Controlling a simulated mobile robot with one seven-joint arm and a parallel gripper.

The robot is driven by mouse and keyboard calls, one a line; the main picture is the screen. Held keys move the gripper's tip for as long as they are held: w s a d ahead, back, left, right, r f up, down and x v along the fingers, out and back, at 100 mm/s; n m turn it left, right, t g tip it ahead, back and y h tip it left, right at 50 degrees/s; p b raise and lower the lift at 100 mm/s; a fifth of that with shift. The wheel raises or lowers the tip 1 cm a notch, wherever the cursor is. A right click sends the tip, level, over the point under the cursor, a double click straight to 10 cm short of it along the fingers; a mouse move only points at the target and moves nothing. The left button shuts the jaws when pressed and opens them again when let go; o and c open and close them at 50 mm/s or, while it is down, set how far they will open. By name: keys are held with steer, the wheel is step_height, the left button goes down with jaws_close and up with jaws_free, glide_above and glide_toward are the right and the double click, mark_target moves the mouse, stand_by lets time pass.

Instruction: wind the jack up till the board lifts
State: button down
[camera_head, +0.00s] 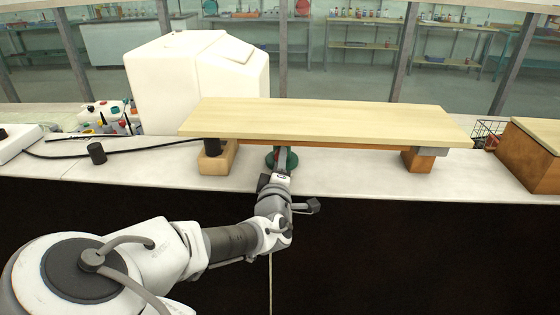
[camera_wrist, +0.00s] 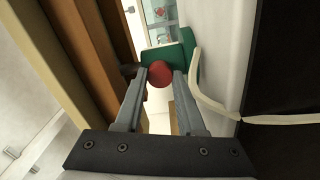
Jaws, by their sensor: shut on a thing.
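A pale wooden board (camera_head: 330,119) lies lengthwise above the white counter, over a left wooden block (camera_head: 216,160) and a right wooden block (camera_head: 419,163). The green jack (camera_head: 291,160) stands on the counter under the board, left of its middle; it also shows in the wrist view (camera_wrist: 184,53). My gripper (camera_head: 281,174) reaches in from the front at the jack. In the wrist view its two fingers (camera_wrist: 162,78) are closed on a round red knob (camera_wrist: 160,73) on the jack. The jack's top is hidden by the board's edge, so contact there cannot be told.
A large white box (camera_head: 160,85) stands behind the board's left end. A black cylinder (camera_head: 97,153) and a dark cable (camera_head: 130,151) lie to the left. A brown wooden box (camera_head: 530,155) stands at the right. The counter's front edge is clear between.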

steer(key=m, duration=0.5)
stand_by(0.5)
steer(key=c, duration=0.5)
jaws_free()
